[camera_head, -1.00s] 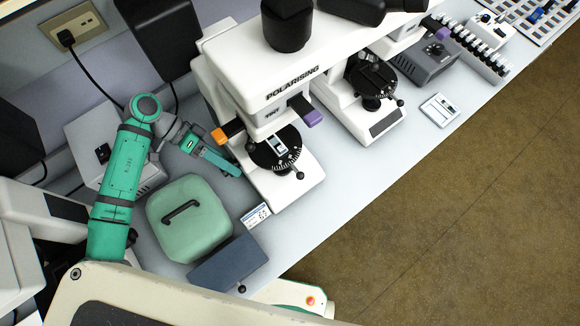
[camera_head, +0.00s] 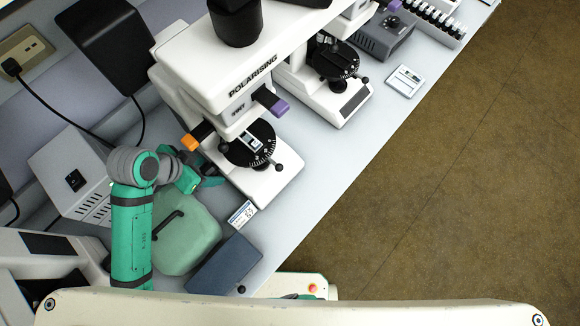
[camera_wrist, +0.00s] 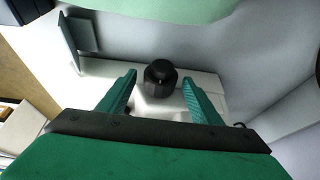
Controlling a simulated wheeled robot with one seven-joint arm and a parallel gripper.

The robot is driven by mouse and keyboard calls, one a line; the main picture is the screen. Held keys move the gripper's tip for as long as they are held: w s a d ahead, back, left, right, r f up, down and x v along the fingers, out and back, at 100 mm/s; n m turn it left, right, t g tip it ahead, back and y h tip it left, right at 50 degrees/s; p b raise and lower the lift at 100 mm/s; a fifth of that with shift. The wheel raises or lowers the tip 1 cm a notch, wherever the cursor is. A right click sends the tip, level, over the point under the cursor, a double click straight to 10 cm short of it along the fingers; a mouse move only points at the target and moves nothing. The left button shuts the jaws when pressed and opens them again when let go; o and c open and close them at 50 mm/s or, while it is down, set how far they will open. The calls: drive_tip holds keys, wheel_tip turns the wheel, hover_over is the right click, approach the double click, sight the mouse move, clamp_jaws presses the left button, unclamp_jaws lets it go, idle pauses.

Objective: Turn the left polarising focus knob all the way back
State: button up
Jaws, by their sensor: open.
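The polarising microscope (camera_head: 185,75) is white, with an orange tab (camera_head: 197,136) and a purple tab (camera_head: 272,102) on its body. My gripper (camera_head: 214,175) is at the left side of its lower body in the head view. In the wrist view my gripper (camera_wrist: 158,76) is open, with one green finger on each side of a black round focus knob (camera_wrist: 160,82). The knob sticks out of a white surface and appears between the fingertips; I cannot tell whether either finger touches it. The knob is hidden in the head view.
A pale green case (camera_head: 185,235) with a black handle stands just below my gripper, with a blue-grey box (camera_head: 225,265) beside it. A white power box (camera_head: 75,170) stands to the left. A second microscope (camera_head: 330,85) is on the right.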

drive_tip(key=shift+s+d+t+y, duration=0.1)
drive_tip(key=shift+s+t+y, duration=0.05)
drive_tip(key=shift+t+y, duration=0.5)
drive_tip(key=shift+s+r, duration=0.1)
drive_tip(key=shift+r, duration=0.2)
drive_tip(key=v, duration=1)
drive_tip(key=shift+w+f+n+t, duration=0.85)
drive_tip(key=shift+f+n+t, duration=0.55)
drive_tip(key=shift+f+t, duration=0.4)
drive_tip(key=s+d+n+t, duration=0.2)
drive_tip(key=d, duration=0.1)
drive_tip(key=s+d+n+t+y, duration=0.1)
drive_tip(key=s+d+n+t, duration=0.1)
drive_tip(key=s+d+t, duration=0.1)
drive_tip(key=s+d+n+t+y, duration=0.1)
drive_tip(key=s+d+n+t, duration=0.2)
drive_tip(key=shift+d+r, duration=0.35)
drive_tip(key=shift+r, duration=0.05)
drive_tip(key=s+d+f, duration=0.2)
drive_tip(key=d, duration=0.5)
drive_tip(key=s+d+f+m+g, duration=0.1)
drive_tip(key=s+d+f, duration=0.1)
drive_tip(key=d, duration=0.6)
drive_tip(key=shift+s+f+m, duration=0.3)
drive_tip(key=shift+s+f, duration=0.1)
drive_tip(key=shift+s, duration=0.4)
